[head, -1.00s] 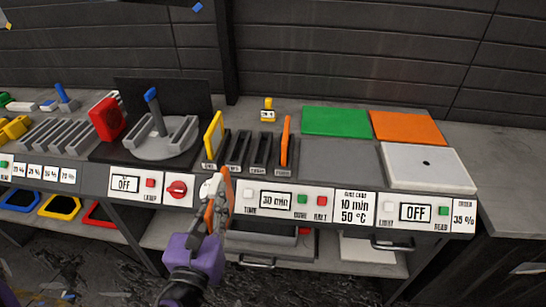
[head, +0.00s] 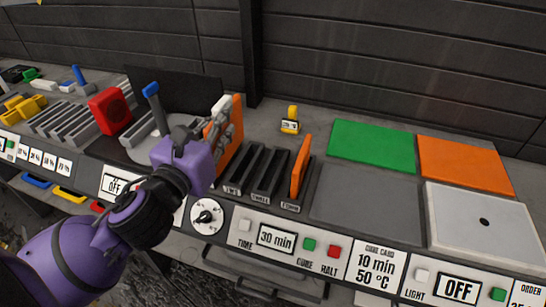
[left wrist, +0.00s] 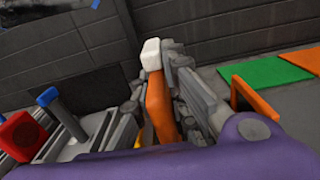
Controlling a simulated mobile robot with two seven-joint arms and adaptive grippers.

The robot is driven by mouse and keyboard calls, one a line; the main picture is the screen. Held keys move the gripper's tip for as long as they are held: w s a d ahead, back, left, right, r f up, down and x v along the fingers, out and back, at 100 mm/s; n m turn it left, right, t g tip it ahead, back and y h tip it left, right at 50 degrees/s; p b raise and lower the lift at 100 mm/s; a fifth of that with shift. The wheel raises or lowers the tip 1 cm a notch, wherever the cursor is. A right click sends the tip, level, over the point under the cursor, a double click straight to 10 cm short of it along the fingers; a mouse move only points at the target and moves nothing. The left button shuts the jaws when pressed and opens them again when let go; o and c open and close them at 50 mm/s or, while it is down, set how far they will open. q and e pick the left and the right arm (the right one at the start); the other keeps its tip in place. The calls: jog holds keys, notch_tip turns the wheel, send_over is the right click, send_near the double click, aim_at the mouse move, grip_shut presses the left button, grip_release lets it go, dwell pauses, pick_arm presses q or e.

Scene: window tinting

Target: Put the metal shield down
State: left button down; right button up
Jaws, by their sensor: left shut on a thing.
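My left gripper (head: 222,130) is shut on an orange panel with a white block at its top (head: 236,138), the only thing in hand that can be the metal shield. It is held upright at the left end of the dark slotted rack (head: 262,172). In the left wrist view the panel (left wrist: 158,108) stands between the fingers, with the white block (left wrist: 151,54) above them. Whether its lower edge touches the rack is hidden. My right gripper is not in view.
Another orange panel (head: 300,166) stands in the rack's right end. A grey mat (head: 366,192), green sheet (head: 372,146), orange sheet (head: 465,164) and white plate (head: 484,224) lie to the right. A red block (head: 110,110) and blue-topped post (head: 152,100) stand left.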

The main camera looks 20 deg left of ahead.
pick_arm(q)
jog(key=w+d+f+b, duration=0.2)
jog(key=w+d+f, duration=0.5)
jog(key=f, duration=0.5)
jog(key=shift+d, duration=0.65)
jog(key=c, duration=1.7)
grip_release()
jog(key=shift+s+r, duration=0.1)
jog(key=shift+c, duration=0.2)
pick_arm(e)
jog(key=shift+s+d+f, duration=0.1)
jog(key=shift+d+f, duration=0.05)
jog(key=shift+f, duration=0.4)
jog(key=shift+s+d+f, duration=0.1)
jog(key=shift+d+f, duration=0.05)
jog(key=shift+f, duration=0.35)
pick_arm(q)
jog(key=s+b, duration=0.1)
jog(key=s, duration=1.1)
jog(key=shift+a+r, duration=0.15)
jog(key=shift+a, duration=0.05)
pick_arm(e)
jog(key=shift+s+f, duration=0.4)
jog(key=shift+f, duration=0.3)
